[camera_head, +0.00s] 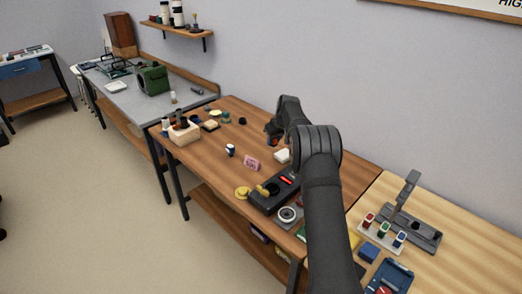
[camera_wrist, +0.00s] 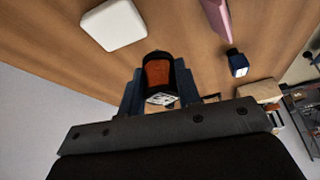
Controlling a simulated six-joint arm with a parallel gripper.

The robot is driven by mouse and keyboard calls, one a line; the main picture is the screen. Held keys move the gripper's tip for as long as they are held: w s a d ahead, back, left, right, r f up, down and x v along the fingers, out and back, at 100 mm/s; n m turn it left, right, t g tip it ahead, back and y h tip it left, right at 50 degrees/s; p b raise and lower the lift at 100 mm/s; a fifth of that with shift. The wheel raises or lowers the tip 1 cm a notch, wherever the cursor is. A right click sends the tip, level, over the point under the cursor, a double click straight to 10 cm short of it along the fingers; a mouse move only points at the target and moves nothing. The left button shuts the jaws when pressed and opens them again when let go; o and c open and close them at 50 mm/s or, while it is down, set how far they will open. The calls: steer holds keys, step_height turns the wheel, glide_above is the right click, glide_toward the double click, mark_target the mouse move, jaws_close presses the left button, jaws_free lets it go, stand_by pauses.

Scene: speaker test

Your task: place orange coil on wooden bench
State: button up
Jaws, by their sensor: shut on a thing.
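My gripper (camera_wrist: 158,90) is shut on the orange coil (camera_wrist: 158,72), which shows between the dark fingers in the wrist view. In the head view my gripper (camera_head: 274,132) is over the back part of the brown wooden bench (camera_head: 213,166), and a small orange-red bit of the coil (camera_head: 274,142) shows at its tip.
A white block (camera_head: 282,156), a pink block (camera_head: 251,163) and a dark box with a red light (camera_head: 275,191) stand nearby. A pale wooden box (camera_head: 184,137) is at the left end. Bare wood lies left of the pink block. A lighter bench (camera_head: 449,266) adjoins at right.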

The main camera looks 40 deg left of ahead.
steer(key=a+f, duration=0.1)
steer(key=s+a+f, duration=0.1)
steer(key=a, duration=0.1)
steer(key=s+a+f, duration=0.1)
steer(key=a, duration=0.1)
steer(key=shift+f, duration=2.1)
steer(key=shift+f, duration=0.1)
steer(key=o, duration=1.1)
steer(key=shift+c, duration=0.2)
steer(key=shift+d+r, duration=0.1)
steer(key=shift+r, duration=0.3)
steer(key=shift+o, duration=0.6)
steer(key=v, duration=1.1)
steer(key=shift+r, duration=0.15)
